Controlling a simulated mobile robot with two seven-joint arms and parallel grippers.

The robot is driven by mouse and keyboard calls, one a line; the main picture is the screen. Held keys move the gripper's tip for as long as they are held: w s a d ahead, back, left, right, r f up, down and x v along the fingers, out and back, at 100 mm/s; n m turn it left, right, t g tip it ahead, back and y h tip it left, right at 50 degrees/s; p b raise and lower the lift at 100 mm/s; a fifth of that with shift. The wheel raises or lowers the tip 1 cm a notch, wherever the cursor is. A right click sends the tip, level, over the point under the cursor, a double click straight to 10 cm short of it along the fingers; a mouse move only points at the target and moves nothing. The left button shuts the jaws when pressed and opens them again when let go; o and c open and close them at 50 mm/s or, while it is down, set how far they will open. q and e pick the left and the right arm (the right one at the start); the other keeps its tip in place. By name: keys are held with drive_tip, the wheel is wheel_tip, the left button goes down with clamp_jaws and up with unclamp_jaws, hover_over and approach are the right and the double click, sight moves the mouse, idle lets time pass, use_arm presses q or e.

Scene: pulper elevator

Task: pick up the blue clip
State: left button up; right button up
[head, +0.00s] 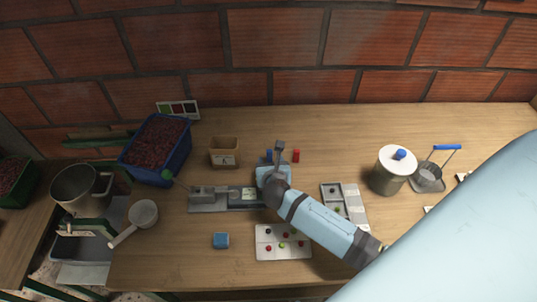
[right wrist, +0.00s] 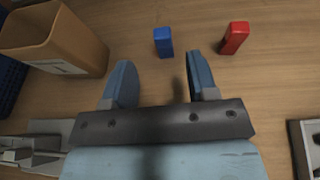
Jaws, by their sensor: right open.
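The small blue clip (right wrist: 163,41) stands on the wooden table beyond my right gripper's fingertips. It shows in the head view (head: 268,156) just past the gripper, partly hidden. A similar red clip (right wrist: 234,38) stands to its right, apart from it; the head view also shows it (head: 296,156). My right gripper (right wrist: 159,78) is open with nothing between its blue fingers. The blue clip lies ahead of the gap, closer to the right finger's line, and is not touched. My left gripper is not in view.
A tan box (right wrist: 52,38) stands left of the clips. A grey device (head: 210,197) lies below it in the head view. A blue crate of berries (head: 182,160), a white tray with coloured pieces (head: 283,254) and a lidded pot (head: 391,178) stand around. Table behind the clips is clear.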

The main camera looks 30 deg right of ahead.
sight(270, 153)
drive_tip(key=x, duration=0.7)
drive_tip(key=shift+w+d+f, duration=0.15)
drive_tip(key=shift+w+d, duration=0.05)
drive_tip(key=shift+c, duration=0.4)
drive_tip(key=c, duration=0.9)
